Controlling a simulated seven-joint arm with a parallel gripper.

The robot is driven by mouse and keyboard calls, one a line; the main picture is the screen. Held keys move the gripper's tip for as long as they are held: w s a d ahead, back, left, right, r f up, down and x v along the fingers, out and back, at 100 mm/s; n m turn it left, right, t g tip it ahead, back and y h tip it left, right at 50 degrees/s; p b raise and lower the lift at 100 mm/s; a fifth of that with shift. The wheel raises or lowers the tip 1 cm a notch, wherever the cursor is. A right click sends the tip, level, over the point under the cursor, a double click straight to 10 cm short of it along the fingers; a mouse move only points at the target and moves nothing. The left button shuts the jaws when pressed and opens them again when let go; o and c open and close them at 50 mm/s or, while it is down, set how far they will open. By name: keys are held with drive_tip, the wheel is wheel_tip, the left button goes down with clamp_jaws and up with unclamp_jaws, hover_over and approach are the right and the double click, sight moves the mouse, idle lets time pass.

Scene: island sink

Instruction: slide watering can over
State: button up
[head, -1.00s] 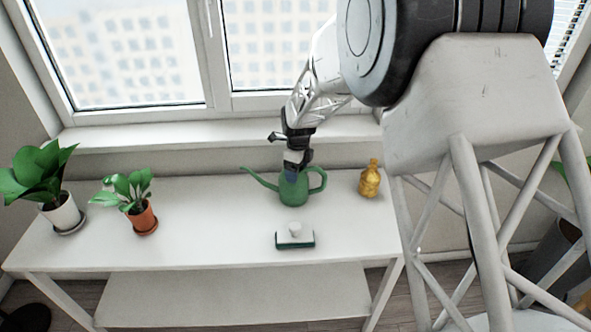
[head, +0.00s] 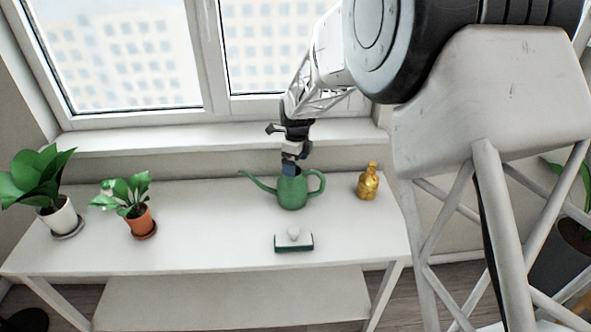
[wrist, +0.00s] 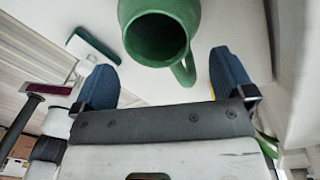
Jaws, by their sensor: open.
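A green watering can (head: 292,191) stands upright on the white table (head: 215,245), its spout to the left and its handle to the right. My gripper (head: 289,170) is above and just behind the top of the can in the head view. In the wrist view, the can's round opening (wrist: 158,38) and handle (wrist: 184,71) show beyond the blue fingertips of my gripper (wrist: 165,85). The fingers are spread wide with nothing between them. No contact with the can is visible.
A gold bottle (head: 368,182) stands right of the can. A green-and-white brush-like object (head: 294,242) lies in front of it. Two potted plants, one in a terracotta pot (head: 141,222) and one in a white pot (head: 62,217), stand at the left. The table between plants and can is clear.

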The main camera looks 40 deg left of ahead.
drive_tip(key=shift+r, duration=1.75)
drive_tip(key=shift+w, duration=0.1)
drive_tip(key=w+d+r+n, duration=0.15)
drive_tip(key=d+r, duration=0.45)
drive_tip(key=d, duration=0.7)
drive_tip(key=d+r+n+t, duration=0.1)
drive_tip(key=d+r+n, duration=0.35)
drive_tip(key=d, duration=0.85)
drive_tip(key=w+d+r, duration=0.1)
drive_tip(key=d+r, duration=0.6)
drive_tip(key=d, duration=0.7)
drive_tip(key=s+d+r+n+t, duration=0.1)
drive_tip(key=s+d+n, duration=0.1)
drive_tip(key=s+d, duration=0.5)
drive_tip(key=s+d+r+n, duration=0.2)
drive_tip(key=s+d, duration=0.2)
drive_tip(key=d, duration=0.8)
drive_tip(key=s+d+f+n, duration=0.1)
drive_tip(key=s+d+n, duration=0.1)
drive_tip(key=s+d, duration=0.4)
drive_tip(key=s+d+f+n+t, duration=0.1)
drive_tip(key=s+d+f+n, duration=0.1)
drive_tip(key=s+d, duration=0.4)
drive_tip(key=s, duration=0.4)
drive_tip(key=shift+d+f, duration=0.25)
